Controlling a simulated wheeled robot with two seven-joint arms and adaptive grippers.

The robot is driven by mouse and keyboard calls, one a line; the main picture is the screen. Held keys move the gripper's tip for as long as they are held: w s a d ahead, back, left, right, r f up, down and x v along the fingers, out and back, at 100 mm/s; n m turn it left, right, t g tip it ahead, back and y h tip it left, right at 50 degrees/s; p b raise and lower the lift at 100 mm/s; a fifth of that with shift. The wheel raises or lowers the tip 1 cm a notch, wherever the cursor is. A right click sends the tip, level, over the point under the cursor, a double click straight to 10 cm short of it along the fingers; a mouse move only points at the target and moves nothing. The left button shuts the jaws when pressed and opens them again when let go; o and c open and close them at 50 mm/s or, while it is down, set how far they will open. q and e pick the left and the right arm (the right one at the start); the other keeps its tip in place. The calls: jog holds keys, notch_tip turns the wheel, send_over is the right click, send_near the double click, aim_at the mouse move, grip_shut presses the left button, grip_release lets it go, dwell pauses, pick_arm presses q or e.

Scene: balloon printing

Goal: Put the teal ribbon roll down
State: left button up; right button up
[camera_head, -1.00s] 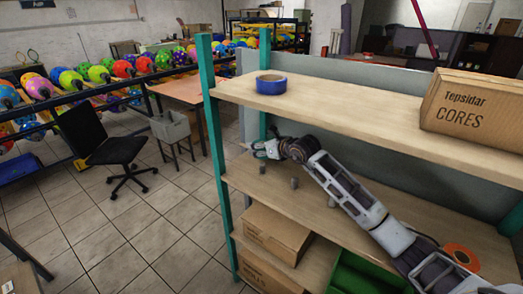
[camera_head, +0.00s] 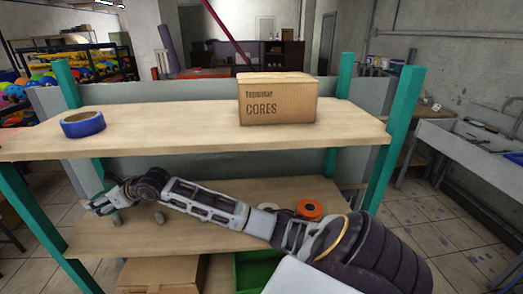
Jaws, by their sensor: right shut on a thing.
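My right gripper (camera_head: 102,204) is over the left end of the middle shelf (camera_head: 200,237), below the top board. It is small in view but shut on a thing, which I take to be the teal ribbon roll. The roll itself is mostly hidden, and I cannot tell whether it touches the shelf. My right arm reaches across from the lower right. A blue tape roll (camera_head: 83,125) lies on the left of the top shelf (camera_head: 180,128), apart from the gripper. My left gripper is out of view.
An orange roll (camera_head: 310,209) lies farther right on the middle shelf. A cardboard box (camera_head: 277,99) marked CORES stands on the top shelf. Teal posts (camera_head: 396,135) frame the shelf. A cardboard box (camera_head: 160,275) and a green bin (camera_head: 258,271) sit below.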

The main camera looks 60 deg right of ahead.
jog(key=shift+n+y, duration=0.3)
jog(key=shift+y, duration=0.1)
jog(key=s+f, duration=0.1)
jog(key=s, duration=0.2)
jog(key=s+f, duration=0.2)
jog(key=s, duration=0.2)
jog(key=s+f, duration=0.1)
jog(key=s, duration=0.2)
jog(key=shift+s+a+f, duration=0.2)
jog(key=shift+a+f, duration=0.05)
jog(key=shift+a, duration=0.1)
jog(key=s+d+f, duration=0.1)
jog(key=s+d, duration=0.1)
jog(key=s, duration=1.2)
jog(key=shift+s, duration=0.1)
